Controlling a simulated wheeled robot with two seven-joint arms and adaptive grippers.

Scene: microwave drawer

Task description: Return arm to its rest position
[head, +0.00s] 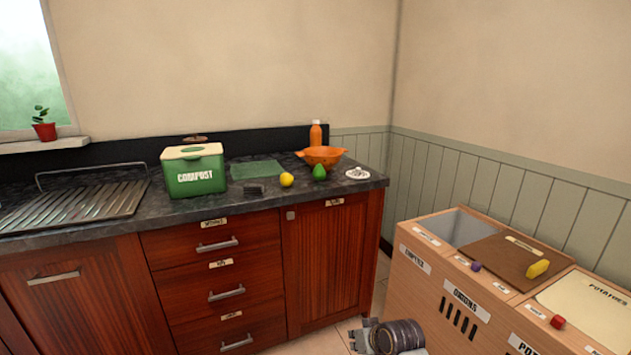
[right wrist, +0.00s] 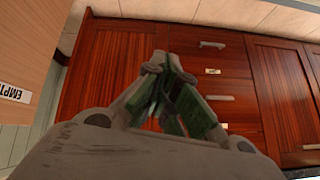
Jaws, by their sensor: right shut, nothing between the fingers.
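My right gripper (right wrist: 163,62) shows in the right wrist view with its fingertips together and nothing between them. It is in front of the dark red wooden drawers (right wrist: 207,62), and I cannot tell the gap to them. In the head view, part of my right arm (head: 388,336) shows at the bottom edge, between the cabinet and the wooden bin unit. My left gripper is not in view.
The cabinet (head: 330,262) has a dark counter holding a green compost bin (head: 193,171), an orange colander (head: 322,155) and several small items. Its drawers look shut. The wooden bin unit (head: 418,290) stands at the right. A narrow strip of floor (head: 350,325) lies between.

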